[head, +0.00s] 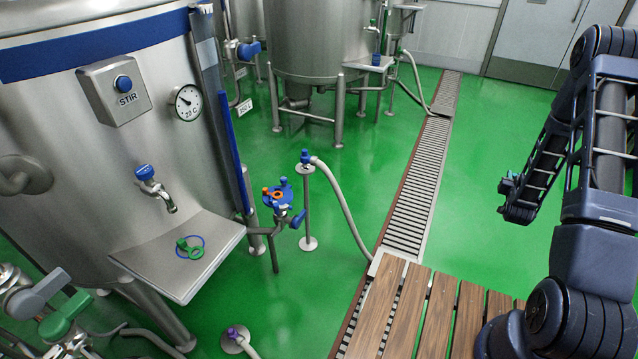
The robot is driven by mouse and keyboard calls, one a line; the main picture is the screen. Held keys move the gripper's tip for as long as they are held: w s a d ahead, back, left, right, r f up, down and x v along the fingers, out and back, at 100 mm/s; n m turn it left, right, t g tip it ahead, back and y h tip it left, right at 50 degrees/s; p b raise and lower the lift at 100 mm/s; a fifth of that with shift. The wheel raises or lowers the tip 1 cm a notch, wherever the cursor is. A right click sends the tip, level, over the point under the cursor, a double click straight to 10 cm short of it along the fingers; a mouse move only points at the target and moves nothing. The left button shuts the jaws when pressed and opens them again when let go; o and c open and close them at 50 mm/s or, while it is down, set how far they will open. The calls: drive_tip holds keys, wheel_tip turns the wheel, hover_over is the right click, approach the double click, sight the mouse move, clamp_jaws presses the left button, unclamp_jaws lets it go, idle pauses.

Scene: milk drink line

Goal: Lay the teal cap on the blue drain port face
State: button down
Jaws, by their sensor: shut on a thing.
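My gripper (514,198) is at the right, high above the green floor, well to the right of the drain port. It is shut on a small teal thing (508,182), seemingly the teal cap. Only slivers of the cap show at the gripper's edge; the dark fingers hide the rest. The blue drain port (284,186) is on the valve below the near tank, left of centre. An orange ring (277,194) shows at its face; whether it lies on the face or is part of it, I cannot tell.
A hose (345,205) on a stand (307,215) is right of the port. Wooden slats (405,310) and a floor drain grate (415,185) lie before my arm.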

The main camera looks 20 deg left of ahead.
drive_tip(key=shift+a, duration=0.1)
drive_tip(key=w+a+f+n+g+y, duration=0.1)
drive_tip(key=w+a+n+g+y, duration=0.2)
drive_tip(key=a, duration=0.8)
drive_tip(key=w+a+f+n+y, duration=0.1)
drive_tip(key=w+a+n+y, duration=0.3)
drive_tip(key=a, duration=0.8)
drive_tip(key=w+a+f+n+g+y, duration=0.15)
drive_tip(key=a+y, duration=0.35)
drive_tip(key=a, duration=0.6)
drive_tip(key=s+a+f+n+g+y, duration=0.1)
drive_tip(key=s+a+n+g+y, duration=0.2)
drive_tip(key=a, duration=1)
drive_tip(key=s+a+f+n+g+y, duration=0.15)
drive_tip(key=s+a+n+g, duration=0.3)
drive_tip(key=a, duration=0.75)
drive_tip(key=n+g+h, duration=0.2)
drive_tip(key=n+g, duration=0.6)
drive_tip(key=g, duration=0.6)
hover_over(278, 194)
wheel_tip(278, 194, down, 4)
drive_tip(key=f, duration=0.1)
drive_tip(key=shift+y, duration=0.25)
drive_tip(key=shift+f, duration=4.1)
drive_tip(key=shift+s+f, duration=0.1)
drive_tip(key=shift+f, duration=0.2)
drive_tip(key=c, duration=1.2)
unclamp_jaws()
